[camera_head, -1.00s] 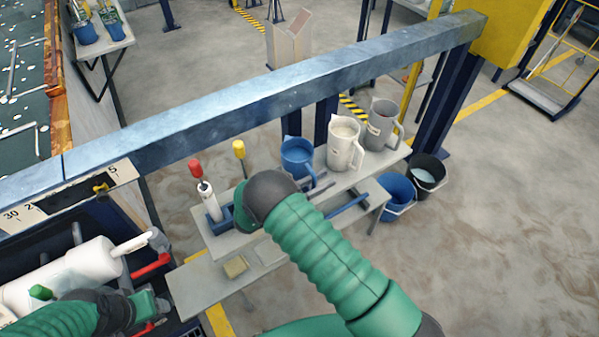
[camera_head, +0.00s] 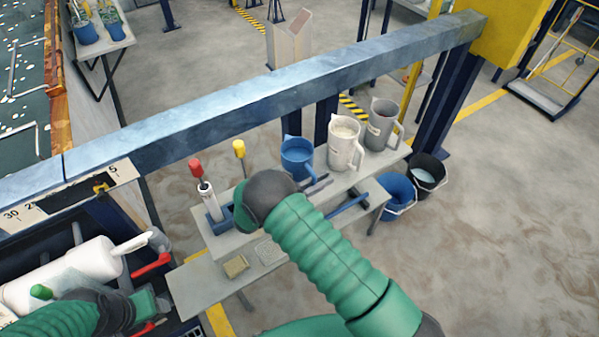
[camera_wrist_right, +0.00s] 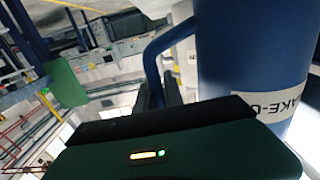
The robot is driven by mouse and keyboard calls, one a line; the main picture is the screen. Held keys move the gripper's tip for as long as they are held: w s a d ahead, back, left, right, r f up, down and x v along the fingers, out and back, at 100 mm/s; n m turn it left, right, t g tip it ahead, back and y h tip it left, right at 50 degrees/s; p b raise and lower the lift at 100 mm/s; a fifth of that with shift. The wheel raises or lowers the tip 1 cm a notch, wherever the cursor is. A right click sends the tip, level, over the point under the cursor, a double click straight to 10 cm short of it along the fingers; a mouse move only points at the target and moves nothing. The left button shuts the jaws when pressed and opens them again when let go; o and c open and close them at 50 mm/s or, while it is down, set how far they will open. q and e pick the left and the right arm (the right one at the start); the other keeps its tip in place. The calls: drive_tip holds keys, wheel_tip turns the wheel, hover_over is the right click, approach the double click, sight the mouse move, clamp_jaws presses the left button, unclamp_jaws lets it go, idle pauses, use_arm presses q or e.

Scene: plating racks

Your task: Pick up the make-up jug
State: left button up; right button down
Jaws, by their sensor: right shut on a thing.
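The blue make-up jug (camera_head: 297,160) stands on the upper shelf, left of a white jug (camera_head: 343,150) and a grey jug (camera_head: 380,130). In the right wrist view the jug (camera_wrist_right: 245,60) fills the right side, with part of a white label reading "AKE-U" and its blue handle. My right gripper (camera_head: 318,185) is at the handle side of the jug and shut on the handle; my wrist partly hides it in the head view. My left gripper (camera_head: 150,305) is at the lower left near a white cylinder; its fingers are unclear.
A blue metal beam (camera_head: 270,98) crosses behind the shelf. Red- and yellow-topped tools (camera_head: 209,200) stand left of the jug. A blue bucket (camera_head: 395,191) and a black bucket (camera_head: 430,172) are on the floor at right.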

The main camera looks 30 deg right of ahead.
idle(0.7)
wheel_tip(320, 180, up, 10)
drive_tip(key=p, duration=0.1)
drive_tip(key=c, duration=2)
unclamp_jaws()
drive_tip(key=shift+w, duration=0.1)
clamp_jaws()
